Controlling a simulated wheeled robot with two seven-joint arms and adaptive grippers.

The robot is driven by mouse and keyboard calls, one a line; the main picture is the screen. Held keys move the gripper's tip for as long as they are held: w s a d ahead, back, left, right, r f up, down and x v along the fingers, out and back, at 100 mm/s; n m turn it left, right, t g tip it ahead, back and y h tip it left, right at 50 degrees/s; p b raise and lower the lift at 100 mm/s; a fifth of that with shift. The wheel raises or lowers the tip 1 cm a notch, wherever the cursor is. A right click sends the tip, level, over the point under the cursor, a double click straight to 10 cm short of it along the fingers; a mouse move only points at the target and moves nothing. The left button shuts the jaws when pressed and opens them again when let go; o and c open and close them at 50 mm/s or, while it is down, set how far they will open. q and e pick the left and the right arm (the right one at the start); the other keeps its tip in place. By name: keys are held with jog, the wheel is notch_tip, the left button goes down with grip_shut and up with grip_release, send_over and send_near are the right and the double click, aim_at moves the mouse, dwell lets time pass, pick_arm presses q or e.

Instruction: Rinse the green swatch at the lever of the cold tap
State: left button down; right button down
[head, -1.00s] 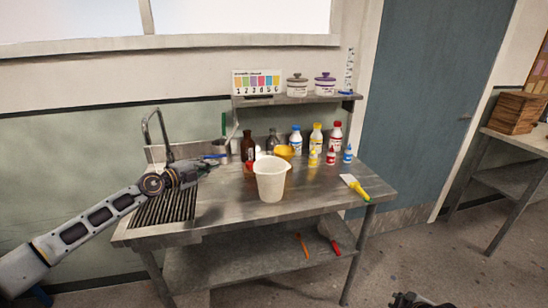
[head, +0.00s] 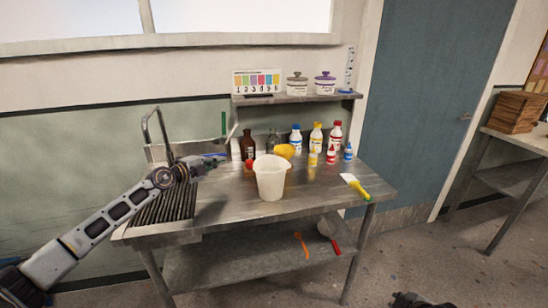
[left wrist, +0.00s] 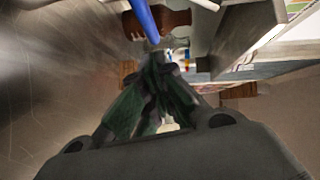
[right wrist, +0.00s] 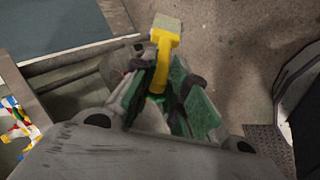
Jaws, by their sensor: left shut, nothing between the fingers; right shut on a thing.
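My left gripper (head: 196,165) is shut and empty at the sink, close to the blue lever (head: 214,155) by the curved tap (head: 152,122). The blue lever crosses just ahead of its fingertips in the left wrist view (left wrist: 142,18); I cannot tell whether they touch. My right gripper (right wrist: 160,92) is shut on a yellow-handled piece (right wrist: 162,55) with a pale, greenish square end, held over the floor. Only the edge of this gripper shows low in the head view. A narrow upright green strip (head: 223,122) shows behind the sink; I cannot tell whether it is the swatch.
A white bucket (head: 270,180) stands mid-table. A yellow-green-handled piece (head: 358,188) lies at the table's right.

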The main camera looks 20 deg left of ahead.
aim_at(225, 154)
pick_arm(q)
jog(key=shift+w+a+f+b, duration=0.2)
jog(key=shift+w+a, duration=0.1)
jog(key=shift+w, duration=0.3)
jog(key=shift+w+a+f+b, duration=0.1)
jog(key=shift+w+a+b, duration=0.15)
jog(key=shift+w, duration=0.35)
pick_arm(e)
jog(key=shift+f, duration=0.55)
pick_arm(q)
jog(key=shift+w, duration=0.1)
pick_arm(e)
jog(key=shift+r, duration=0.15)
pick_arm(q)
jog(key=shift+w+a+r+p, duration=0.1)
jog(key=shift+w+a+p, duration=0.1)
jog(key=shift+w+p, duration=0.4)
jog(key=shift+s+a+r, duration=0.1)
jog(key=shift+s, duration=0.05)
pick_arm(e)
jog(key=shift+s+r, duration=0.15)
jog(key=shift+r, duration=0.6)
